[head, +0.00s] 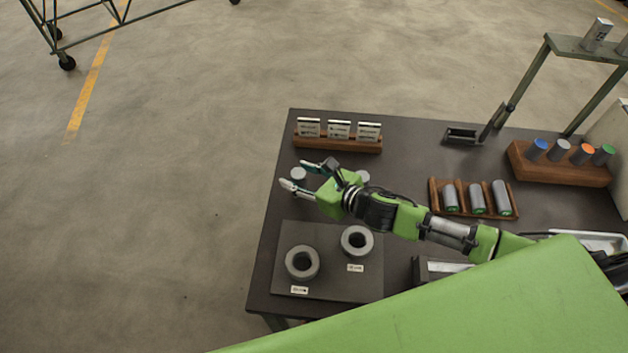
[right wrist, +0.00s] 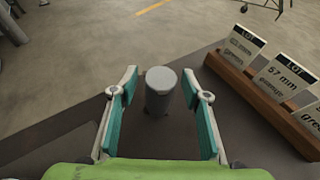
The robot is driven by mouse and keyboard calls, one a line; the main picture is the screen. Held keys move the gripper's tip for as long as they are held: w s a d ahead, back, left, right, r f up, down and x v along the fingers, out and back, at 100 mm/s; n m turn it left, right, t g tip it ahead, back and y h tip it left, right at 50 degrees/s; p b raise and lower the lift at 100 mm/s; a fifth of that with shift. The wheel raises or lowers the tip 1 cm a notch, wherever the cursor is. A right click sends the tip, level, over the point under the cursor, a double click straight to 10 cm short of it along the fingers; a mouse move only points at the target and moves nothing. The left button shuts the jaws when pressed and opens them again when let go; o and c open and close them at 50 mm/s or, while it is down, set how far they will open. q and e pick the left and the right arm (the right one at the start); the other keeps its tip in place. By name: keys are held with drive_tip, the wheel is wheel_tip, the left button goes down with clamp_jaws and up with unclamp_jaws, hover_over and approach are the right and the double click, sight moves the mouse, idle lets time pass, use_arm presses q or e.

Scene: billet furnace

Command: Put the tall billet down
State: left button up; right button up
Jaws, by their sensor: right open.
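A grey cylindrical billet (head: 299,174) stands upright on the dark table near its left edge. My right gripper (head: 293,173) is open, with one finger on each side of this billet. In the right wrist view the billet (right wrist: 160,95) stands between the spread teal-padded fingers, with a visible gap on both sides. A second grey cylinder (head: 363,176) shows just behind my right wrist, partly hidden, so I cannot compare their heights. My left gripper is not in view.
A wooden holder (head: 340,145) with lot cards stands behind the gripper. A dark plate (head: 325,290) with two grey rings lies in front. A wooden rack (head: 435,197) of billets and a block (head: 570,168) with coloured-top cylinders are to the right.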

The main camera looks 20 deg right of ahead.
drive_tip(key=b+v, duration=0.2)
drive_tip(key=v, duration=0.9)
drive_tip(key=shift+s+d+b, duration=0.2)
drive_tip(key=shift+s+b, duration=0.1)
drive_tip(key=shift+s, duration=0.05)
drive_tip(key=shift+r, duration=0.1)
